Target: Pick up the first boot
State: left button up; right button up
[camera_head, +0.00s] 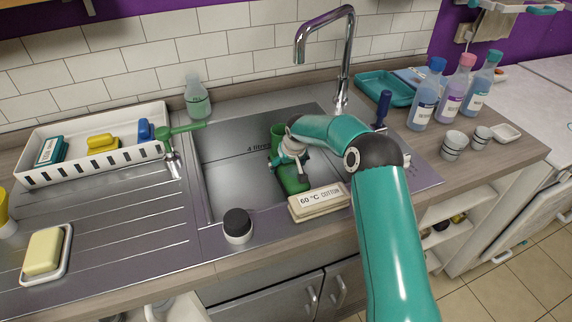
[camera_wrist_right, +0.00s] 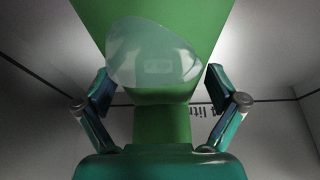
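A green boot (camera_head: 294,181) is in the steel sink, partly hidden by my right gripper. A second green piece (camera_head: 277,132) shows just behind the gripper; I cannot tell whether it is the same boot or another. My right gripper (camera_head: 289,160) reaches down into the sink at the green boot. In the right wrist view, the green shape (camera_wrist_right: 163,125) lies between the two fingers, which stand apart on either side with visible gaps. My left gripper is not in view.
A white rack (camera_head: 95,170) with sponges stands at the left. A tap (camera_head: 347,60) rises behind the sink. A "60 °C cotton" block (camera_head: 318,202) and a dark-topped knob (camera_head: 237,224) sit at the front edge. Bottles (camera_head: 425,95) and cups stand right.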

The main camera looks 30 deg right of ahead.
jog(key=c, duration=1.3)
jog(key=shift+r, duration=0.1)
jog(key=shift+c, duration=0.4)
jog(key=shift+r, duration=0.1)
